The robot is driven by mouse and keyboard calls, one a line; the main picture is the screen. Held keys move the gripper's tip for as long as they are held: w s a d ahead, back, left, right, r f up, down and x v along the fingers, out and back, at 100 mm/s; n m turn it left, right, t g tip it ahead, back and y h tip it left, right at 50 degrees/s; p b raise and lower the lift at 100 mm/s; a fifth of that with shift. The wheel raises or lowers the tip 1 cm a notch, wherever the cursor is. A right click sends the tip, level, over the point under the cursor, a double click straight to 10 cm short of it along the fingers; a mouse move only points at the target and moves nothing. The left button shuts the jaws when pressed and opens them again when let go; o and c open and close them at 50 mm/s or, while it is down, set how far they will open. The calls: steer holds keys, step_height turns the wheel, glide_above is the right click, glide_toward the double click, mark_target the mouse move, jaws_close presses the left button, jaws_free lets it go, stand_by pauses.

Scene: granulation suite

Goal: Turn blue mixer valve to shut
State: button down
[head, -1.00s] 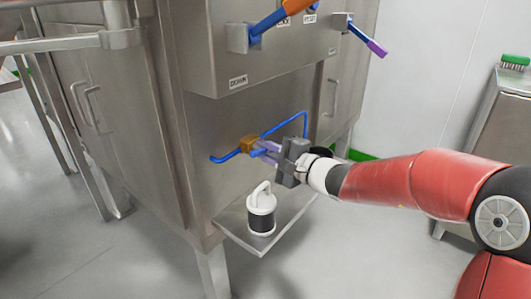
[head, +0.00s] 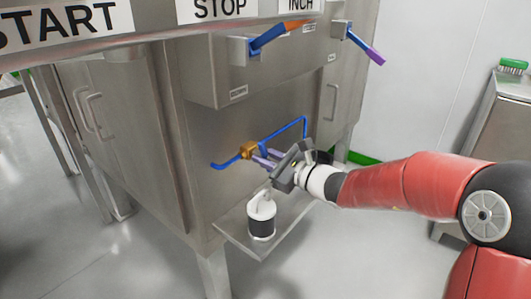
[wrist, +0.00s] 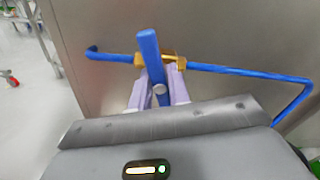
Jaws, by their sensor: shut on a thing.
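The blue valve handle (wrist: 150,55) crosses a brass valve body (wrist: 174,57) on a blue pipe (wrist: 245,73), roughly square to the pipe in the wrist view. In the head view the brass body (head: 249,150) and pipe (head: 285,129) sit low on the steel cabinet's front. My gripper (wrist: 158,78) has its two lilac fingers on either side of the handle, shut on it. In the head view my gripper (head: 262,157) is tilted, and its fingers and palm hide much of the handle.
A white and black canister (head: 262,216) stands on a steel shelf (head: 283,229) just below my gripper. A START/STOP/INCH panel (head: 160,18) crosses the top.

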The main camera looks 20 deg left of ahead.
steer(key=shift+m+p, duration=1.1)
steer(key=shift+m, duration=0.8)
steer(key=shift+f, duration=0.1)
steer(key=c, duration=1.3)
jaws_free()
steer(key=v, duration=0.8)
